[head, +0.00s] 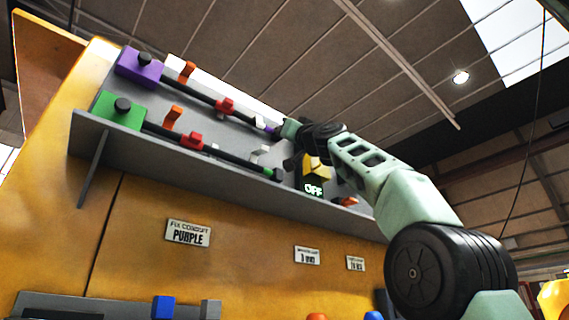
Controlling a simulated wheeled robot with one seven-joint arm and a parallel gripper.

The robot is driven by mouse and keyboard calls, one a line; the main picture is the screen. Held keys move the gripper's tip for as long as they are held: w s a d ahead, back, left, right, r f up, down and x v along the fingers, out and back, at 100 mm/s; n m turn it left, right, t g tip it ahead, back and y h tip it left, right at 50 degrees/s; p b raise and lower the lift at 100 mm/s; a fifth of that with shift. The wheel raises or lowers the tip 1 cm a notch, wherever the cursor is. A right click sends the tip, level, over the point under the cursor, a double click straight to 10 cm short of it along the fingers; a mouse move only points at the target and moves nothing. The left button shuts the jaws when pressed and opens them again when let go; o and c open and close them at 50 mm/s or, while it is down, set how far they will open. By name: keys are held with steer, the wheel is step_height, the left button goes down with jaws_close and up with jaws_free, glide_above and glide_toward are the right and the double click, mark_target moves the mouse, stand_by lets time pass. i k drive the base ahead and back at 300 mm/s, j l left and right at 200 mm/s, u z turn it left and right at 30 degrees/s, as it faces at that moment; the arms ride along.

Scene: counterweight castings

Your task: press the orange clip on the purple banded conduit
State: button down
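The purple banded conduit (205,96) is a dark tube that runs along the upper row of the shelf, from a purple block (138,68) with a black knob to a purple band (270,129) near my arm. Its orange clip (187,70) stands raised beside the tube near the purple block. A red clip (225,106) sits farther right on the same tube. My gripper (287,128) is at the right end of this conduit, well to the right of the orange clip. The gripper is small and partly hidden by my wrist, so its fingers are unclear.
A green block (120,110) starts a parallel lower conduit with another orange clip (173,118) and a red clip (192,141). A yellow box with an OFF display (313,188) stands below my wrist. A "Fix conduit purple" sign (188,233) is on the yellow panel below the grey shelf (230,190).

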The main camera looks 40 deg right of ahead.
mark_target(190, 68)
steer(key=k, duration=1)
